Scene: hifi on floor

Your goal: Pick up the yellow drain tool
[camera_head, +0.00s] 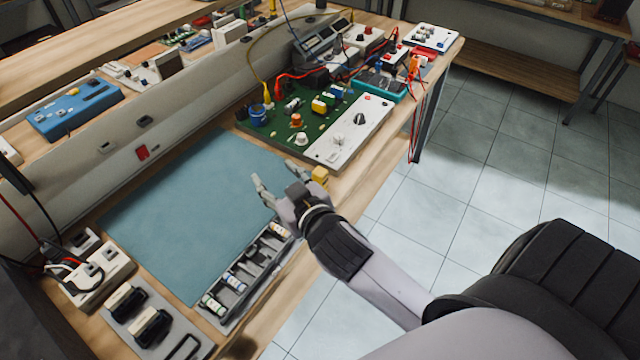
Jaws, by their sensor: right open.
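A small yellow block-like piece (320,175) shows right beside my right gripper, near the table's front edge. Its lower part is hidden behind the gripper, so I cannot tell its full shape or whether it is the yellow drain tool. My right gripper (271,172) is open, with nothing visible between its fingers. It is over the right front part of the blue mat (180,215), and the yellow piece is to the right of its fingers, not between them. My left gripper is not in view.
A grey tray (232,318) with small bottles lies along the mat's front edge. A green circuit board (275,128) and a white control panel (345,135) stand behind the gripper. A power strip (95,275) is at left. The mat's middle is clear.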

